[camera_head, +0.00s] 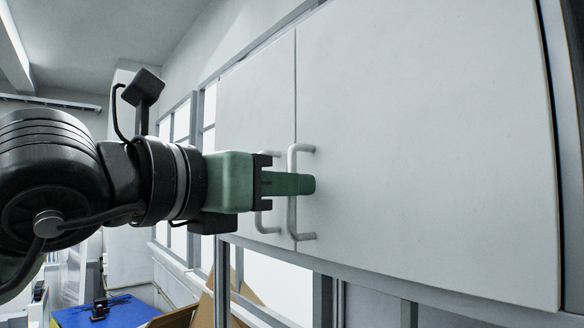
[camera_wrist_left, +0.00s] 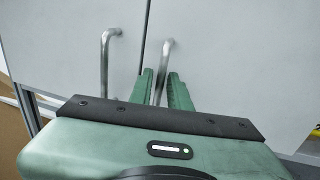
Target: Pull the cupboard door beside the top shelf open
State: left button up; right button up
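The white cupboard has a wide right door (camera_head: 430,150) and a left door (camera_head: 252,105), both flush along the seam between them. Each door has a pale vertical bar handle by the seam: the right door's handle (camera_head: 293,220) and the left door's handle (camera_head: 260,222). My left gripper (camera_head: 312,184) is level with the middle of the right handle, its green fingers pointing at the door and hiding part of the bar. In the left wrist view the fingers (camera_wrist_left: 162,75) are apart, with the right handle (camera_wrist_left: 166,48) between them. Contact cannot be told. My right gripper is not in view.
Windows (camera_head: 182,122) and a grey frame run along the wall left of and below the cupboard. A blue surface (camera_head: 125,313) with a small dark object and brown cardboard are low at left. The space in front of the right door looks clear.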

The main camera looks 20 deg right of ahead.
pick_arm(q)
jog(key=shift+w+d, duration=0.2)
jog(key=shift+d, duration=0.15)
grip_shut()
dwell(1.2)
